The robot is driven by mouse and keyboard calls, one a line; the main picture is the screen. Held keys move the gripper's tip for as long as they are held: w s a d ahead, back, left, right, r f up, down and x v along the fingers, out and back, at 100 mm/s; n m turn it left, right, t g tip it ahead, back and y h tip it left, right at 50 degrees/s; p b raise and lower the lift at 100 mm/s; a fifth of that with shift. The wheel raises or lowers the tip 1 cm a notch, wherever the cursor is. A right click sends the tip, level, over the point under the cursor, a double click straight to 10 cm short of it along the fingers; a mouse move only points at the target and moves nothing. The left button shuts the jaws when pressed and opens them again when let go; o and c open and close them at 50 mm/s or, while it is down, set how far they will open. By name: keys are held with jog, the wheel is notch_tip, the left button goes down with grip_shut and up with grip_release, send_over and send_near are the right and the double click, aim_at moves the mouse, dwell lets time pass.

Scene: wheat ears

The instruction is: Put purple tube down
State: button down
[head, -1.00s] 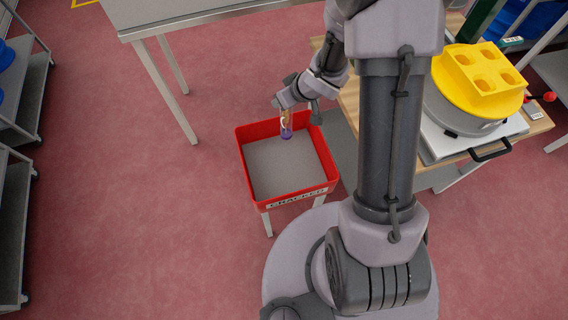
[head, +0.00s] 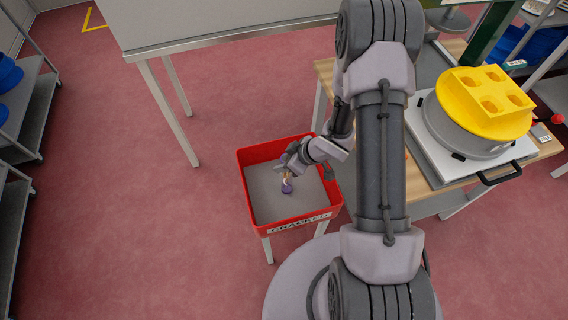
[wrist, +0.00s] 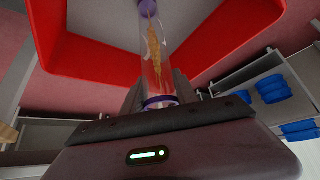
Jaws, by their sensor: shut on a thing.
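The purple tube (wrist: 154,55) is a clear tube with purple ends and a wheat ear inside. My gripper (wrist: 160,93) is shut on it near one purple end in the wrist view. In the head view the tube's purple end (head: 287,188) points down over the grey floor of the red crate (head: 243,200), inside its walls. My gripper (head: 287,172) is above it at the crate. I cannot tell whether the tube touches the crate floor. The crate has a "CRACKED" label on its front and looks otherwise empty.
A wooden table (head: 455,186) at right carries a round machine with a yellow top (head: 490,100). A grey-white table (head: 220,40) stands behind the crate. Shelves with blue items (head: 30,120) are at left. Red floor is clear at left of the crate.

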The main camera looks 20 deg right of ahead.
jog(key=shift+f, duration=0.1)
jog(key=c, duration=0.9)
grip_release()
jog(key=shift+c, duration=0.2)
